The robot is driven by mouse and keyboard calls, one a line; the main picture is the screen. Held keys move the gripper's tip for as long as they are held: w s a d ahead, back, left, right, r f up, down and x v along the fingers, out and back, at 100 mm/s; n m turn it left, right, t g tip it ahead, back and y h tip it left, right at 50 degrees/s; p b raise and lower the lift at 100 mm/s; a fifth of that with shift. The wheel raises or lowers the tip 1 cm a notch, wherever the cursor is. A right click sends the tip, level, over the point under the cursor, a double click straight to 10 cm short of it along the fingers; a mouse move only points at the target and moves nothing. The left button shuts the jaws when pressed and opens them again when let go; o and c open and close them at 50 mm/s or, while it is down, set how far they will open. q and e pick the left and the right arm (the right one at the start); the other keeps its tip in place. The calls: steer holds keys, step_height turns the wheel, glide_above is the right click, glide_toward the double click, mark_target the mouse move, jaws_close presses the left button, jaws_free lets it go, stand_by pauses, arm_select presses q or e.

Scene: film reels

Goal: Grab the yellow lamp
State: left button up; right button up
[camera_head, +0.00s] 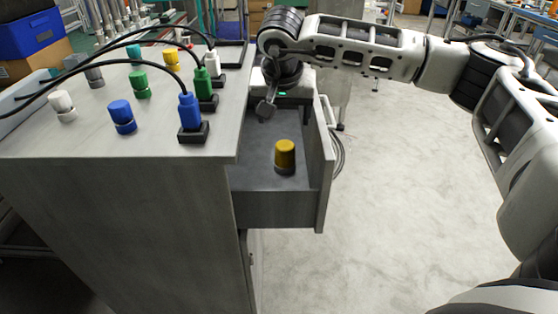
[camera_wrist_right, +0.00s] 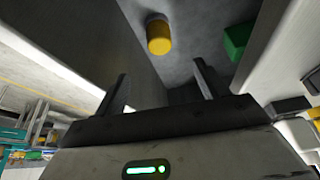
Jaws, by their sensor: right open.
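A yellow lamp (camera_head: 285,157), a short cylinder with a darker base, stands upright in the open grey drawer (camera_head: 275,208). It also shows at the top of the right wrist view (camera_wrist_right: 159,36), beyond my fingertips. My right gripper (camera_head: 265,108) is over the back part of the drawer, behind the lamp and apart from it. In the wrist view its two fingers (camera_wrist_right: 160,85) are spread with nothing between them. Another yellow lamp (camera_head: 171,60) stands on the cabinet top. My left gripper is not in view.
The cabinet top (camera_head: 60,145) carries blue, green and white lamps and several plugs with black cables. The drawer's right wall (camera_head: 324,165) stands close to the lamp. A green block (camera_wrist_right: 238,40) shows in the wrist view. Open floor (camera_head: 400,210) lies right of the drawer.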

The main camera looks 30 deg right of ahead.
mark_target(285, 146)
steer(key=b+x, duration=0.1)
steer(key=x, duration=1.4)
steer(key=shift+s, duration=0.2)
steer(key=c, duration=1.1)
